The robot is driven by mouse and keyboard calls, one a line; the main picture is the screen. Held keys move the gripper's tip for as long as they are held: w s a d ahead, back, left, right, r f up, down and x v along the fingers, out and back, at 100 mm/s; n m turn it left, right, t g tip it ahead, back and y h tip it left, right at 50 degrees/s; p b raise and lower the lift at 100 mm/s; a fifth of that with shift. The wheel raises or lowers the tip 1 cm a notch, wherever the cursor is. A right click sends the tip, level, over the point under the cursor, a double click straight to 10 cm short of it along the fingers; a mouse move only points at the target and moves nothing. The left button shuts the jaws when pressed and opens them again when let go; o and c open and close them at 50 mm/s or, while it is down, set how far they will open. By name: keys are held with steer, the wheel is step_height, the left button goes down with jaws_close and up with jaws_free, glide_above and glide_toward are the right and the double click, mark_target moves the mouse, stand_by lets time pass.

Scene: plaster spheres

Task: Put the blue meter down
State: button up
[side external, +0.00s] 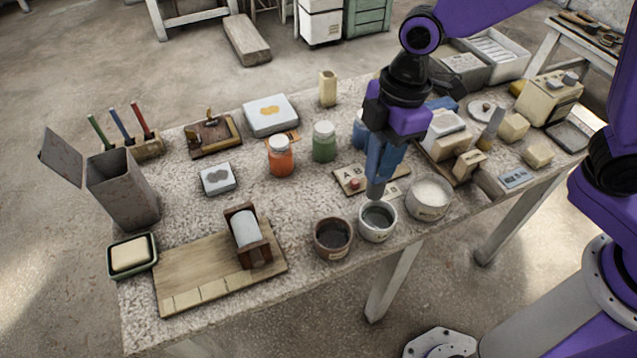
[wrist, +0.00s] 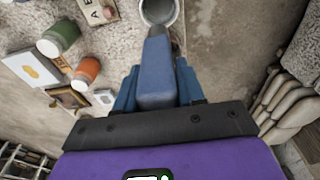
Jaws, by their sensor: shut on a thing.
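The blue meter (wrist: 156,75) is a long blue body between my gripper's fingers in the wrist view. In the side view the meter (side external: 377,160) points down, with a grey lower end. My gripper (side external: 385,150) is shut on it, above the front part of the stone-topped table. The lower end is over the back rim of a white pot (side external: 378,235) with dark grey contents. I cannot tell whether it touches the pot. In the wrist view the pot (wrist: 172,22) lies just beyond the meter.
A brown pot (side external: 333,240) and a wide white pot (side external: 428,200) flank the white pot. A lettered board (side external: 347,187), orange jar (side external: 281,158) and green jar (side external: 324,144) stand behind. A wooden board (side external: 195,268) lies left. Bare table (side external: 195,215) shows between items.

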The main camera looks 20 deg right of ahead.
steer(key=w+a+f, duration=0.7)
steer(key=w+f, duration=0.2)
steer(key=f, duration=0.3)
steer(key=shift+w+a, duration=0.2)
steer(key=shift+f, duration=0.15)
steer(key=o, duration=1)
steer(key=shift+f, duration=0.1)
steer(key=shift+o, duration=0.2)
step_height(320, 180, up, 12)
steer(key=d, duration=0.1)
steer(key=shift+d, duration=0.25)
